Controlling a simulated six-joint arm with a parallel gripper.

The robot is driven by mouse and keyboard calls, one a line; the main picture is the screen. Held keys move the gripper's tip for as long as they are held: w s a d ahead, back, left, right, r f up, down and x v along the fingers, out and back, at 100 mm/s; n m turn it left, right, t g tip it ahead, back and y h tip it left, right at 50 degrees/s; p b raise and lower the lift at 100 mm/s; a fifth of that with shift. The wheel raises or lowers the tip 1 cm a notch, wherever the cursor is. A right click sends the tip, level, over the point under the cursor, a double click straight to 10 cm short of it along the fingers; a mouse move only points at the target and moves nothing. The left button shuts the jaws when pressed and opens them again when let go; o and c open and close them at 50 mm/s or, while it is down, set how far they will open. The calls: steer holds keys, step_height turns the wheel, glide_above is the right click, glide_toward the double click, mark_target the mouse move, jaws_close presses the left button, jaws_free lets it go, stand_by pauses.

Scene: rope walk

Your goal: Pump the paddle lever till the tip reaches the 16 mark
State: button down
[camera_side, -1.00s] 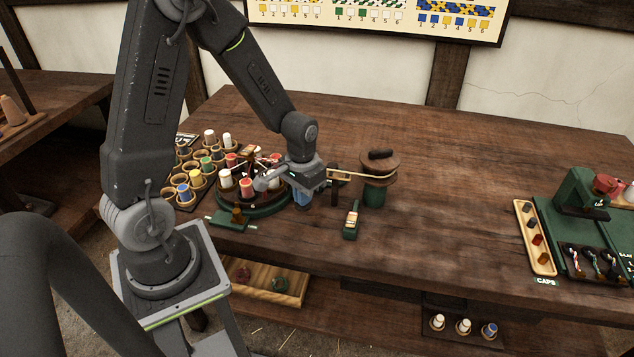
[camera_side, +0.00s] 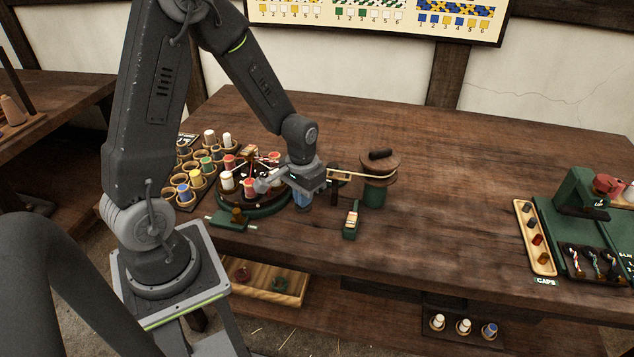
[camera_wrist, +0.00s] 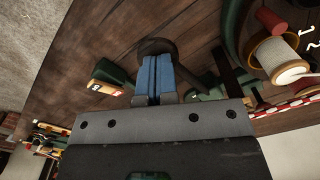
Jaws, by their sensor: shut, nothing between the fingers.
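My gripper (camera_side: 302,207) is low over the table, just right of the round bobbin carousel (camera_side: 262,207). Its blue fingers are together and empty in the wrist view (camera_wrist: 156,62). A dark rounded piece (camera_wrist: 158,46) shows just beyond the fingertips; it may be the paddle lever, and I cannot tell whether they touch it. A wooden-topped drum (camera_side: 378,160) with a pale cord around it stands to the right. A green block with a pale marked face (camera_side: 351,221) stands in front of it; it also shows in the wrist view (camera_wrist: 106,82). I cannot read a 16 mark or make out the tip.
A rack of coloured bobbins (camera_side: 190,178) stands left of the carousel. A small green stand with a brown knob (camera_side: 236,215) is at the front edge. A caps tray (camera_side: 536,236) and green machine (camera_side: 580,195) are far right. The middle table is clear.

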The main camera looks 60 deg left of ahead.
steer(key=shift+r, duration=2.1)
steer(key=shift+r, duration=0.15)
steer(key=s+d+r+m+t, duration=0.1)
steer(key=s+d+r+t, duration=0.1)
steer(key=r, duration=0.4)
steer(key=s+d+r+m+t, duration=0.1)
steer(key=s+d+r, duration=0.4)
steer(key=r, duration=0.1)
steer(key=s+d+r+m+t, duration=0.1)
steer(key=s+d+r+t, duration=0.1)
steer(key=r, duration=0.4)
steer(key=shift+s+d+r+t, duration=0.3)
steer(key=shift+s+d, duration=0.45)
steer(key=shift+s, duration=0.5)
